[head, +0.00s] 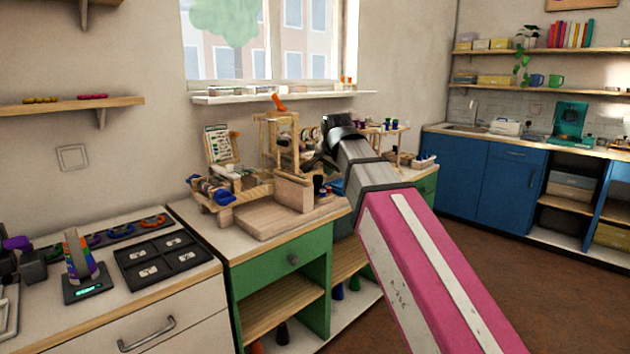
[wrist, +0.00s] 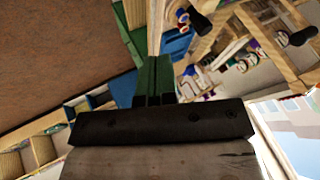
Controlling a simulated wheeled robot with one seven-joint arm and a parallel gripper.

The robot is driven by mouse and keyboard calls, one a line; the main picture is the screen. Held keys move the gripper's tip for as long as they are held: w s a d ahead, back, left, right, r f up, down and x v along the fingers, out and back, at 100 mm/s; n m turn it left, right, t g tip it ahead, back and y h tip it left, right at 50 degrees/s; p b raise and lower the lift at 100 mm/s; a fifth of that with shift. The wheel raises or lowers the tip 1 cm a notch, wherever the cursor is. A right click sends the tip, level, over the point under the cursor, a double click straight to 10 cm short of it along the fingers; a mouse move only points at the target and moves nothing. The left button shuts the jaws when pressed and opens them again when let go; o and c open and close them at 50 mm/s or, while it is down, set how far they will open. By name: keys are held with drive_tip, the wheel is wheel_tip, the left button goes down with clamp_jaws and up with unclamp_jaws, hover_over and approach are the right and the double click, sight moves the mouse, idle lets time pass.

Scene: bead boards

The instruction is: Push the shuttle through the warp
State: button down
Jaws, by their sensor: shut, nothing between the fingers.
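A wooden loom-like frame (head: 279,140) stands at the back of the green-fronted bench, below the window. I cannot pick out the shuttle or the warp threads with certainty. My gripper (wrist: 153,72) is shut and empty in the wrist view, its two narrow fingers side by side. Wooden frame bars (wrist: 265,50) with dark knobs show to the right of the fingers, apart from them in the picture. In the head view my pink and grey arm reaches over the bench's right part and hides some of it; the fingertips cannot be made out there.
A low wooden stand with blue and purple rolls (head: 212,190) is at the bench's left, behind a wooden board (head: 262,218). A small bead rack (head: 385,130) stands beyond my arm. A black tray (head: 165,261) lies on the left counter. Floor (head: 500,235) is clear at right.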

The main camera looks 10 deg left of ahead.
drive_tip(key=w+a+f, duration=0.5)
drive_tip(key=w+f, duration=0.1)
drive_tip(key=w, duration=0.1)
drive_tip(key=shift+w+a+f, duration=0.2)
drive_tip(key=shift+w+a, duration=0.1)
drive_tip(key=shift+w, duration=0.1)
idle(0.3)
